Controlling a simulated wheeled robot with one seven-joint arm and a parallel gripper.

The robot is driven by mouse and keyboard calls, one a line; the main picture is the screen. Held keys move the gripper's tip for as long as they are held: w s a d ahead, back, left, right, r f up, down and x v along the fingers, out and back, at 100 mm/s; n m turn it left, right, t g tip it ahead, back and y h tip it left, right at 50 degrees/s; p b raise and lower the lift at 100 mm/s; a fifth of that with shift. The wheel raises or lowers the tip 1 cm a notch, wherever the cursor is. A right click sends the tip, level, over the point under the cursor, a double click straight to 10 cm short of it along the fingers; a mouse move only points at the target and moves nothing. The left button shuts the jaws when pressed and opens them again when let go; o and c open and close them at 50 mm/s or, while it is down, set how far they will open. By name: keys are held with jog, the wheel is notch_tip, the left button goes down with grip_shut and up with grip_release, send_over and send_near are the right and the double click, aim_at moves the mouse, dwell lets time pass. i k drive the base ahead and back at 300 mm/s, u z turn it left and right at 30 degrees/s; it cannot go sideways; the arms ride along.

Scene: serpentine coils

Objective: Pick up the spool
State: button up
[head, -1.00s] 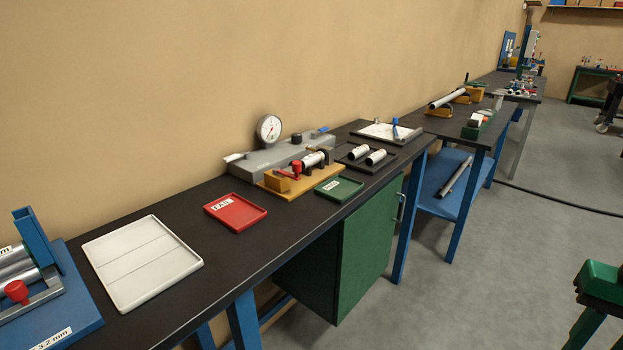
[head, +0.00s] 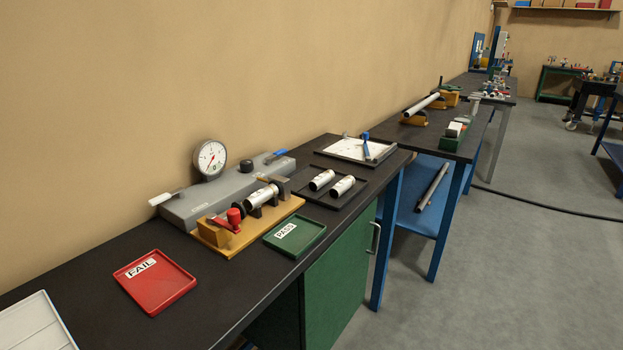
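A silver cylinder (head: 261,197), which may be the spool, lies in a fixture on a yellow-brown base (head: 215,235) with a red clamp (head: 235,217). Two more silver cylinders (head: 321,180) (head: 342,187) lie side by side in a black tray (head: 320,200) to its right. I cannot tell which of these the task calls the spool. My gripper is not in view.
A grey instrument (head: 190,207) with a dial gauge (head: 209,157) stands behind the fixture. A red FAIL tray (head: 155,282) and a green PASS tray (head: 296,236) lie empty near the bench's front. Further benches line the wall; grey floor (head: 500,270) is open at right.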

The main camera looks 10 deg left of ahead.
aim_at(258, 197)
jog(key=u, duration=0.1)
jog(key=i, duration=1.25)
jog(key=u, duration=0.5)
